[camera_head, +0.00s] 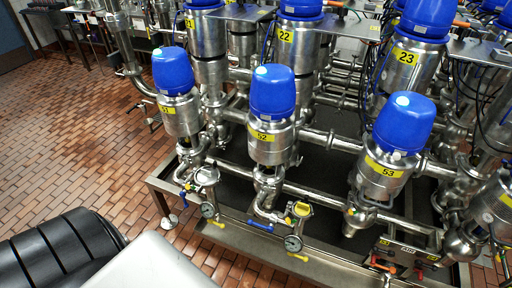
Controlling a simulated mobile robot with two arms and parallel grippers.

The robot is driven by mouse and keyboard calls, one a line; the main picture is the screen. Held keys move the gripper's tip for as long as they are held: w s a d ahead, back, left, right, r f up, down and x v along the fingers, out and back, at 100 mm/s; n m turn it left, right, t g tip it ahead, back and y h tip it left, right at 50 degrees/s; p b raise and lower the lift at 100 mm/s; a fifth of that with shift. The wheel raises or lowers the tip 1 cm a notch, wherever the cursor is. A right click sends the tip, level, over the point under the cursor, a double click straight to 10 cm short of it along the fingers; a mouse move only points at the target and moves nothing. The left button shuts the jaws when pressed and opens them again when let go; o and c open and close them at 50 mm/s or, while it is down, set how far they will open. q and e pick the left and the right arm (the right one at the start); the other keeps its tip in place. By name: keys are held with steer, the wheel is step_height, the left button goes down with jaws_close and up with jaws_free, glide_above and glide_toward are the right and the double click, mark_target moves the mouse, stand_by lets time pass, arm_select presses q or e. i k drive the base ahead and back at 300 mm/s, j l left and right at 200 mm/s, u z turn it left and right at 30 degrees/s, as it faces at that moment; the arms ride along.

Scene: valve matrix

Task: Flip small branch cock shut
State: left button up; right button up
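Several small cocks with coloured handles sit on the low pipework under the blue-capped valves. A blue handle (184,198) is under the left valve, beside a gauge (208,210) and a yellow handle (218,224). Another blue handle (260,226) is under the middle valve. To its right are a yellow fitting (302,208), a second gauge (293,243) and a low yellow handle (298,257). A red handle (420,272) is at the lower right. I cannot tell which is the branch cock, or whether any is open. Neither of my grippers shows.
Valves labelled 51 (178,110), 52 (271,120) and 53 (389,152) stand in front of a denser row behind. A metal drip tray frame (160,203) runs below them. The brick-tiled floor (80,150) is clear at left.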

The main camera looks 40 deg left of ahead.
mark_target(270, 229)
steer(key=k+u, duration=0.2)
steer(key=u, duration=0.75)
